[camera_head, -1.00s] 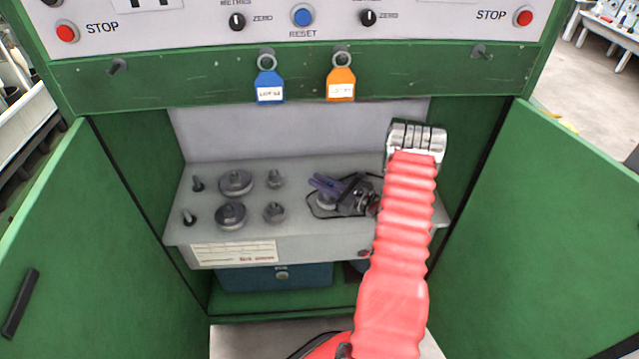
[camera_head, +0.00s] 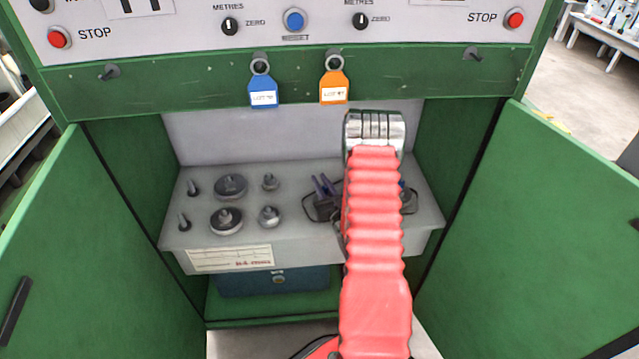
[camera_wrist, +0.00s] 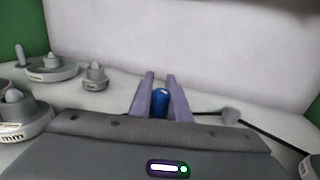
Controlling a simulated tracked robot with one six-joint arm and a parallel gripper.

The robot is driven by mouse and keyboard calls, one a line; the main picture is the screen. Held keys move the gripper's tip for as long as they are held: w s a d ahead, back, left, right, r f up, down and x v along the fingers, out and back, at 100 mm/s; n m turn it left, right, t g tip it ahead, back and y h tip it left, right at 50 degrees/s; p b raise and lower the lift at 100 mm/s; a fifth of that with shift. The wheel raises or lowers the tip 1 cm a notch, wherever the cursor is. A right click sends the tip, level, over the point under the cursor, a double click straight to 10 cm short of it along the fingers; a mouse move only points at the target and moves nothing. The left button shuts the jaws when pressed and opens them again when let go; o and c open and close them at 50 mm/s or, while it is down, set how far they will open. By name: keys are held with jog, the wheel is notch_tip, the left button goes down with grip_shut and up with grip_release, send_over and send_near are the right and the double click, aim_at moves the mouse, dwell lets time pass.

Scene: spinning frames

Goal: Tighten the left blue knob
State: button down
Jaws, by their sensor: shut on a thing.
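The left blue knob (camera_wrist: 160,101) shows in the wrist view between the two purple fingers of my gripper (camera_wrist: 160,98). The fingers stand on either side of it and are shut on it. In the head view only the purple fingertips of my gripper (camera_head: 323,186) show, low over the right half of the grey shelf; my red arm hides most of the gripper, and I cannot make out the knob there. A small dark blue thing (camera_head: 405,190) shows just right of my arm; I cannot tell whether it is another knob.
The grey shelf (camera_head: 190,235) sits inside a green cabinet with open doors (camera_head: 90,230) on both sides. Several grey weights and pegs (camera_head: 226,219) stand on its left half. A dark cable (camera_wrist: 265,132) lies right of the knob. Blue (camera_head: 264,92) and orange (camera_head: 333,88) tags hang above.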

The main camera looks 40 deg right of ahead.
jog(key=shift+s+d+m+g+h, duration=0.2)
jog(key=shift+d+m+g+h, duration=0.15)
jog(key=shift+m+h, duration=0.4)
jog(key=shift+d+h, duration=0.1)
jog(key=shift+h, duration=0.15)
jog(key=c, duration=1.7)
grip_release()
jog(key=shift+o, duration=0.2)
jog(key=shift+a, duration=0.2)
jog(key=v, duration=1.3)
jog(key=shift+s, duration=0.4)
